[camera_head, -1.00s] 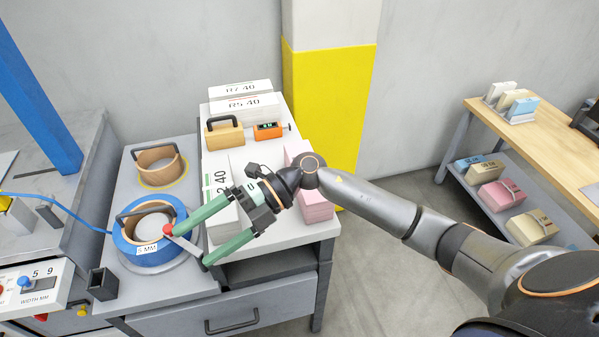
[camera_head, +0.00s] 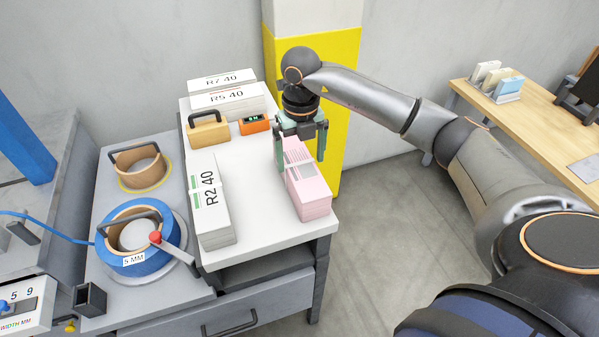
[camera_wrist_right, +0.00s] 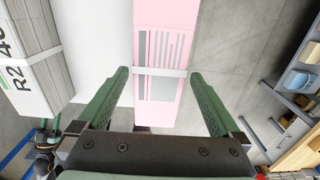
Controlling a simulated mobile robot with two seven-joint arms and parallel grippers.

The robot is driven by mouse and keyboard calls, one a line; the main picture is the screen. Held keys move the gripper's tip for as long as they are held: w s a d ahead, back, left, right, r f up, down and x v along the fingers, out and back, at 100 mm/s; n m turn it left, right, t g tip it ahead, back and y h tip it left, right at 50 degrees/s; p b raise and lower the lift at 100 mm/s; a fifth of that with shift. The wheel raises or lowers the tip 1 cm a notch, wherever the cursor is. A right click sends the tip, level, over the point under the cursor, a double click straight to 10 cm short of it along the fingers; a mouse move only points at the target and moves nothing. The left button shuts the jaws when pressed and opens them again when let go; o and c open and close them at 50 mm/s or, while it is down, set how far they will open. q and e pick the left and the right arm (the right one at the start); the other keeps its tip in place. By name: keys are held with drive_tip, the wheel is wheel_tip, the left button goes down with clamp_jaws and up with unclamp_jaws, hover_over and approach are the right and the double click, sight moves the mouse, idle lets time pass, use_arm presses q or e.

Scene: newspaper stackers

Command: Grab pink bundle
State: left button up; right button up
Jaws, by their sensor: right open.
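The pink bundle (camera_head: 307,190) lies at the right edge of the white tabletop (camera_head: 262,217). It is a stack of pink printed sheets with a pale band across it, seen from above in the right wrist view (camera_wrist_right: 158,100). My right gripper (camera_head: 301,165) points down over the bundle's far part. Its green fingers are open, one on each side of the bundle in the picture. In the right wrist view the open fingers (camera_wrist_right: 164,92) flank the bundle with gaps on both sides. I cannot tell whether the fingertips are below its top.
A white bundle marked R2 40 (camera_head: 211,205) lies left of the pink one. Bundles marked R5 40 (camera_head: 228,98) and R7 40, a tan block with a handle (camera_head: 207,131) and an orange device (camera_head: 254,124) stand behind. A yellow pillar (camera_head: 345,100) rises close behind the table.

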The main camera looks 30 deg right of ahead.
drive_tip(key=shift+w+f+p, duration=0.2)
drive_tip(key=shift+f+p, duration=0.2)
drive_tip(key=shift+f, duration=2.7)
drive_tip(key=shift+c, duration=0.4)
drive_tip(key=shift+r, duration=0.1)
clamp_jaws()
drive_tip(key=shift+w+r, duration=0.1)
drive_tip(key=shift+w, duration=0.05)
